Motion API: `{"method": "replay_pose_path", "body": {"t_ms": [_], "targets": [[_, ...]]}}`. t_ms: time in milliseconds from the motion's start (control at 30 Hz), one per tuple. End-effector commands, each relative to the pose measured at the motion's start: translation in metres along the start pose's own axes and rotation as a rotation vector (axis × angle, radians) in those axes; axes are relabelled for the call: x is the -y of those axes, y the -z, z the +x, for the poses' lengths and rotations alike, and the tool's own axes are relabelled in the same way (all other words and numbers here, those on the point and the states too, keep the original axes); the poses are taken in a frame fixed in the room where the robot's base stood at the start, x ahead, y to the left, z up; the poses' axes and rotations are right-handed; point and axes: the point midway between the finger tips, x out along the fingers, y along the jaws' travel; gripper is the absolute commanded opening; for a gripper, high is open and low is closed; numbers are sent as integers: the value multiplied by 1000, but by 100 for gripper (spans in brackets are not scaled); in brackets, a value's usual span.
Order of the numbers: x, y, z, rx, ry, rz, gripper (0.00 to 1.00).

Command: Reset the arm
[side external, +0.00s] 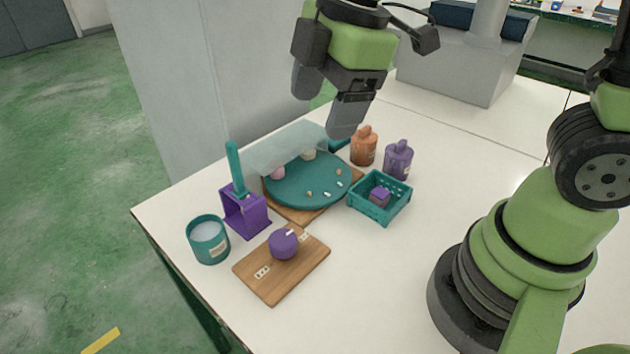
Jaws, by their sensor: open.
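My gripper (322,104) hangs above the back of the table, over the far right side of the round teal tray. Its two dark fingers point down and stand apart, with nothing visible between them. The teal tray (290,194) lies on a wooden board and bears a few small pale pieces, a pink item (277,172) and a cream item (308,154). A translucent sheet (285,146) stands at the tray's back edge and hides part of it.
A purple holder (246,214) with a teal-handled tool (235,167), a teal cup (208,240) and a wooden board (284,284) with a purple knob (283,243) stand in front. A teal crate (372,212) holds a purple cube (380,196). Orange (363,147) and purple bottles (398,160) stand behind it.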

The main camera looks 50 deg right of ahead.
Motion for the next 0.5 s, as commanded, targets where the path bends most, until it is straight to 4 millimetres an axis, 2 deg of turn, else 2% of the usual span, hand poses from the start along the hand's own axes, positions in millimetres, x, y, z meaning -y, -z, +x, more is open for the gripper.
{"method": "replay_pose_path", "body": {"t_ms": [33,200,400,500], "targets": [[4,-9,-19,-32,-40,159,73],[27,-36,-63,-155,-121,731,73],[58,-58,-89,-322,-154,1283,73],[69,-64,-94,-384,-151,1453,73]]}}
